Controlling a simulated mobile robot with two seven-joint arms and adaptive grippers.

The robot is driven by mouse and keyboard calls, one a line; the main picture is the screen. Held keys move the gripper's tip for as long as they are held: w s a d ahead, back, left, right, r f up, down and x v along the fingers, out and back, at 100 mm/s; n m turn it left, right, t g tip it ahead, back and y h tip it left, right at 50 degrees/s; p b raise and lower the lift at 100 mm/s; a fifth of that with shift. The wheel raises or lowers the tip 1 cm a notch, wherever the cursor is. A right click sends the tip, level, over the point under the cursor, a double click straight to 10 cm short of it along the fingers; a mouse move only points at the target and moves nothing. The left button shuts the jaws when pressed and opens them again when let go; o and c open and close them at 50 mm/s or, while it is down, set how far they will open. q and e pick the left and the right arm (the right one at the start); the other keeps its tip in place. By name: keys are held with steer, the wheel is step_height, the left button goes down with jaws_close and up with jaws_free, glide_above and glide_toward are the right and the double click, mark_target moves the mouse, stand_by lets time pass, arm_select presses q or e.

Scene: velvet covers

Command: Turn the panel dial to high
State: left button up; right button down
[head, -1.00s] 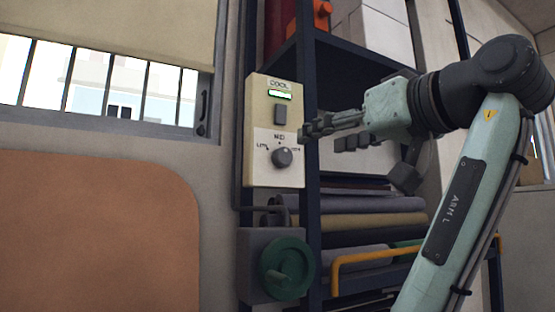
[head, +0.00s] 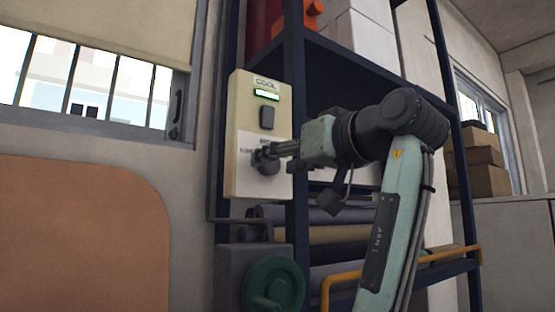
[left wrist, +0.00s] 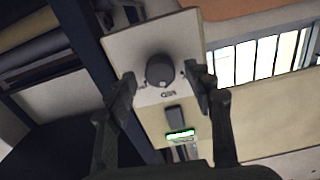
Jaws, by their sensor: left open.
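The cream control panel (head: 241,175) is fixed beside the shelf. It carries a green-lit display (head: 267,95) under the word COOL, a dark rocker switch (head: 266,118) and a round dark dial (head: 268,166). My left gripper (head: 263,155) is in front of the panel at the dial and partly hides it and its labels. In the left wrist view the dial (left wrist: 159,70) appears between the open fingers of my left gripper (left wrist: 163,88), touching neither finger that I can see. Where the dial points is hard to tell. My right gripper is not in view.
A green handwheel (head: 273,284) on a grey box sits below the panel. The dark shelf holds fabric rolls (head: 335,213) and white boxes (head: 357,45), with a yellow rail (head: 345,281) in front. A barred window (head: 90,80) is at left.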

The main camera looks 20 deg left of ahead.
arm_select(q)
steer(key=shift+w+a, duration=0.3)
steer(key=shift+a, duration=0.05)
steer(key=shift+c, duration=0.5)
steer(key=c, duration=1.1)
steer(key=shift+o, duration=0.2)
steer(key=shift+m, duration=0.4)
steer(key=m, duration=0.5)
steer(key=shift+m, duration=0.4)
steer(key=m, duration=0.5)
steer(key=shift+m, duration=0.3)
